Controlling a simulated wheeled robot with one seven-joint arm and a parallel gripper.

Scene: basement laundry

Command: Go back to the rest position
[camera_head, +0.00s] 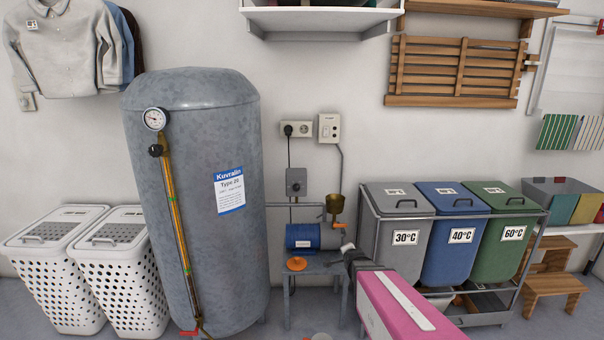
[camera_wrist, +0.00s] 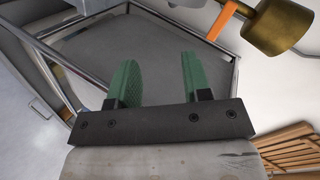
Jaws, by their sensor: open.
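My gripper (camera_wrist: 158,78) shows in the wrist view with its two green finger pads apart and nothing between them. Behind the pads is a grey surface framed by metal rails. In the head view my pink and white arm reaches in from the lower right, and the gripper end (camera_head: 350,258) is by the blue motor pump (camera_head: 303,237), below the brass cup (camera_head: 335,204). The brass cup (camera_wrist: 280,25) and an orange lever (camera_wrist: 222,18) also show at the upper right of the wrist view, apart from the pads.
A tall grey tank (camera_head: 205,200) stands left of the pump. White lidded baskets (camera_head: 110,270) are further left. A rack with grey (camera_head: 400,235), blue (camera_head: 452,235) and green (camera_head: 502,235) bins stands right of the arm. A wooden step stool (camera_head: 550,285) is at the far right.

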